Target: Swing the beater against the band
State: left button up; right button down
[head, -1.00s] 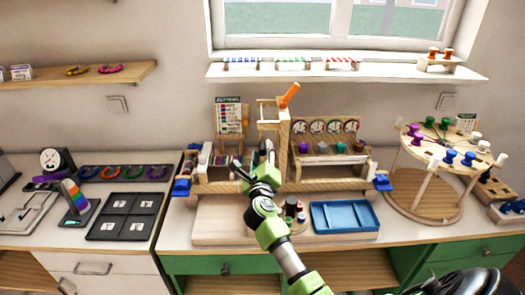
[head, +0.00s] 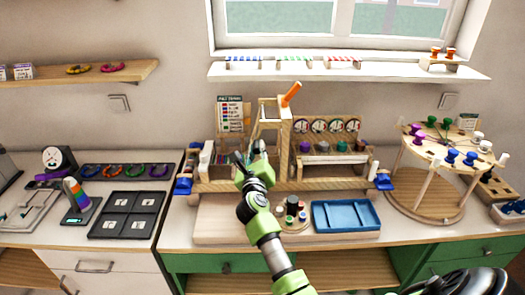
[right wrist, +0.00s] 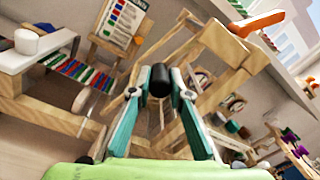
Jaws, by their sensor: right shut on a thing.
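The wooden loom frame (head: 284,128) stands at the back of the worktop, with an orange lever (head: 291,94) on top, also in the right wrist view (right wrist: 255,23). The beater (head: 256,128) is a lighter wooden frame hanging at its left side, leaning left. The band, with coloured stripes, lies left of it in the right wrist view (right wrist: 82,75). My right gripper (head: 250,155) is in front of the beater. In the right wrist view its fingers (right wrist: 158,88) are shut on a black knob (right wrist: 159,78), apparently the beater's grip. The left gripper is out of view.
A black compartment tray (head: 128,228) lies left.

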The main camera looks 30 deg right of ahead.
jog(key=shift+w+a+r+m, duration=0.1)
jog(key=shift+a+r+m, duration=0.05)
jog(key=shift+m, duration=0.25)
